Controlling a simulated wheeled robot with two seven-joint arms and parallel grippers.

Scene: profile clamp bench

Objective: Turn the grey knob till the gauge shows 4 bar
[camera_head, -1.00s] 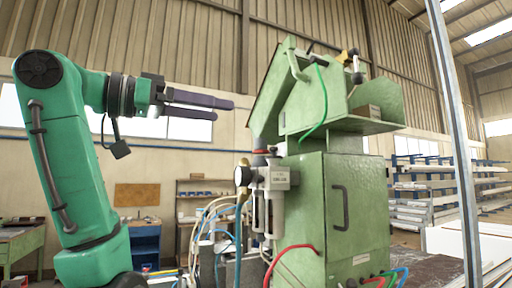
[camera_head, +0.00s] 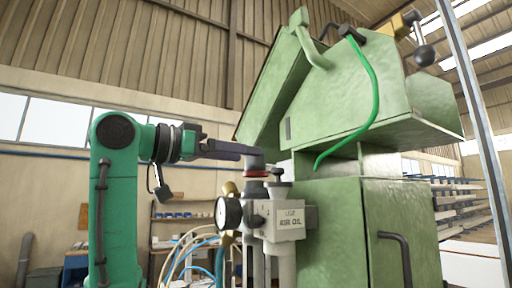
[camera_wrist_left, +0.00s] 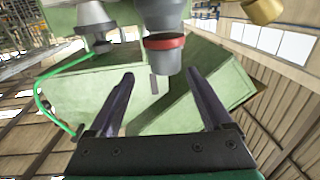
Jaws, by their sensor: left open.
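The grey knob (camera_head: 255,161) with a red ring stands on top of the air unit (camera_head: 284,222) on the green machine's side. Contact does not show. My right gripper is out of view.
The green machine (camera_head: 330,225) stands close on the right, its hood (camera_head: 345,95) and green hose (camera_head: 374,90) above the knob. Pale and blue hoses (camera_head: 190,247) hang left of the unit. A grey post (camera_head: 476,130) stands at far right.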

